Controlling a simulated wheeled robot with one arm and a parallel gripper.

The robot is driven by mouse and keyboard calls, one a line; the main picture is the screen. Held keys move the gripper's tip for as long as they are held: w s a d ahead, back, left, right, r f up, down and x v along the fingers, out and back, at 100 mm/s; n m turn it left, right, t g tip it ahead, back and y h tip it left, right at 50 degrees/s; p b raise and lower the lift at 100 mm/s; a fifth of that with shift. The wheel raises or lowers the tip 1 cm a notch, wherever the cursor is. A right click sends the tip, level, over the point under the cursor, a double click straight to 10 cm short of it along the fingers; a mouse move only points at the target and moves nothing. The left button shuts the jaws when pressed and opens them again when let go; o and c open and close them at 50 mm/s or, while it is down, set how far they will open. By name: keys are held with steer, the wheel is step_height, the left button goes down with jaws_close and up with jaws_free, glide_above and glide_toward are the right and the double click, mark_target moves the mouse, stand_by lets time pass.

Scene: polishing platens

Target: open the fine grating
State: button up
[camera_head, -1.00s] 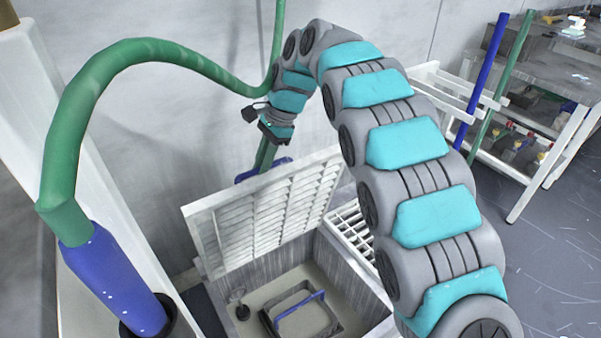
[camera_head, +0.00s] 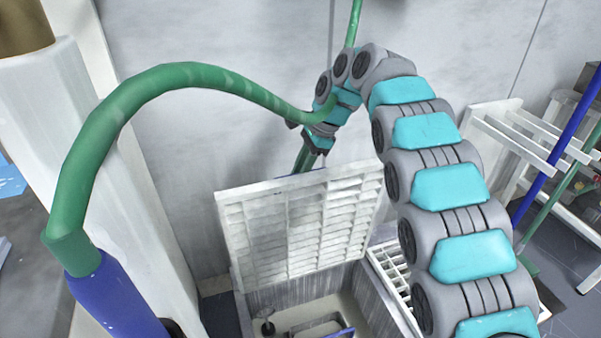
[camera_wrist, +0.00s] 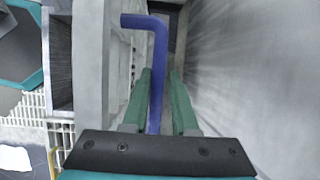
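The fine grating (camera_head: 305,220), a pale slatted panel, stands raised at a steep tilt over an open basin in the head view. A blue handle (camera_wrist: 158,70) shows in the wrist view, close to the inner side of the left finger. My gripper (camera_head: 318,148) is behind the grating's upper edge in the head view. In the wrist view the green fingers of my gripper (camera_wrist: 160,85) are apart, with the handle between them and a gap on the right. Most of the handle is hidden in the head view.
The open basin (camera_head: 365,310) holds a blue-edged item and a small round-topped item. A coarser white grating (camera_head: 388,275) lies right of it. A grey wall (camera_head: 250,90) stands close behind. A green hose (camera_head: 165,80) arches at left. Blue and green poles lean on a white rack (camera_head: 510,135) at right.

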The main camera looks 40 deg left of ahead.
steer(key=o, duration=0.4)
steer(key=shift+w, duration=0.1)
steer(key=shift+w+d+r, duration=0.1)
steer(key=shift+w+r, duration=0.05)
steer(key=shift+r, duration=0.2)
steer(key=w+d, duration=0.8)
steer(key=shift+w+d+r, duration=0.15)
steer(key=shift+w+d, duration=0.1)
steer(key=shift+d, duration=0.05)
